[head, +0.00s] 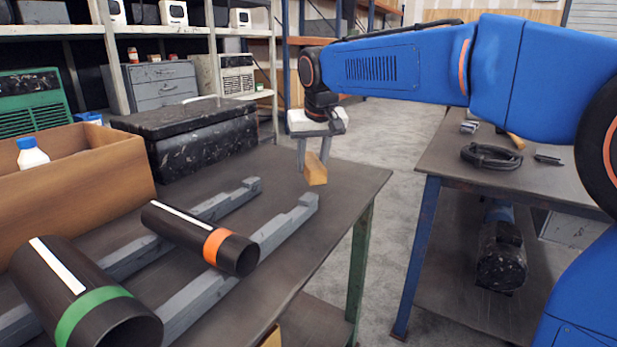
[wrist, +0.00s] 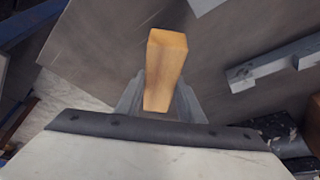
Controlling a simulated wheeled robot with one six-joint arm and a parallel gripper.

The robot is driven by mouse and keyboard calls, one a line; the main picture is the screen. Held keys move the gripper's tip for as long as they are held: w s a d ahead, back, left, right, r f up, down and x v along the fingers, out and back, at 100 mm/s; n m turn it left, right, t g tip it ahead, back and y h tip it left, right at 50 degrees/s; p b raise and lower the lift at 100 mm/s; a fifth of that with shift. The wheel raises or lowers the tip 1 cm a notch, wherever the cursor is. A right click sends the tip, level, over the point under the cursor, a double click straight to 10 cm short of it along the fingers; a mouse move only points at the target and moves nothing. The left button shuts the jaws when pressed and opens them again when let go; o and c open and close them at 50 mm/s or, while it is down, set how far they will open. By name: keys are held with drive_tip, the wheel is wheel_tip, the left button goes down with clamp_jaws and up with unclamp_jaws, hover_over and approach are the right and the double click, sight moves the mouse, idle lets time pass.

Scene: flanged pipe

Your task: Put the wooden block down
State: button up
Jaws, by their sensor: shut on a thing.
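The wooden block (head: 315,170) is light brown and long, and shows between the fingers of my gripper (head: 314,160) at the far right end of the dark table (head: 345,188). My gripper is shut on it and points down. In the wrist view the block (wrist: 165,68) sticks out past the gripper fingers (wrist: 160,100) above the grey tabletop (wrist: 110,50). The block is near the tabletop in the head view; I cannot tell whether it touches.
Two grey notched rails (head: 285,225) lie on the table, bearing a black pipe with an orange band (head: 190,234) and one with a green band (head: 75,295). Bare tabletop surrounds the block.

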drive_tip(key=shift+f, duration=2.2)
drive_tip(key=o, duration=1.1)
drive_tip(key=shift+f, duration=0.1)
